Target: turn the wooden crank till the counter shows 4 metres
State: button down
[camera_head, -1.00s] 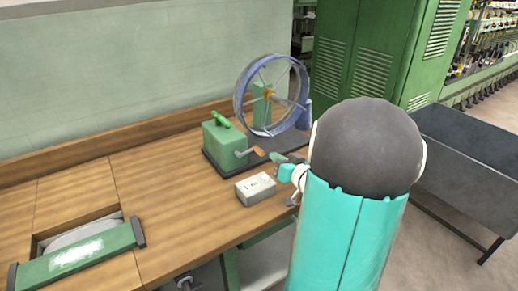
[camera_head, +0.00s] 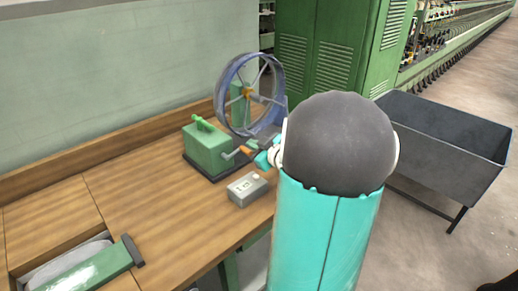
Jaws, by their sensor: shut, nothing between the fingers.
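The wooden crank handle (camera_head: 244,150) is a small orange-brown grip on a grey arm at the right side of a green gearbox (camera_head: 208,147). A blue spoked wheel (camera_head: 223,106) stands behind it. The counter (camera_head: 247,189) is a small grey box in front, on the bench; its dark digits are too small to read surely. My gripper (camera_head: 257,152), teal, is shut and empty just right of the handle, very close to it. I cannot tell whether they touch. My own dark, rounded arm joint and teal link hide the gripper's rear and part of the bench.
The wooden bench (camera_head: 150,205) has clear room left of the gearbox. A grey metal bin (camera_head: 445,135) stands on the floor at right. Green cabinets (camera_head: 325,50) stand behind, and a wall runs along the bench's back.

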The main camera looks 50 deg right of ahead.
aim_at(241, 146)
jog(key=w+d+f, duration=0.2)
jog(key=w+f, duration=0.2)
jog(key=shift+f, duration=0.35)
jog(key=shift+d, duration=0.1)
jog(key=shift+d+f+m+y, duration=0.2)
jog(key=shift+f+m+y, duration=0.1)
jog(key=shift+m, duration=0.2)
dwell(0.3)
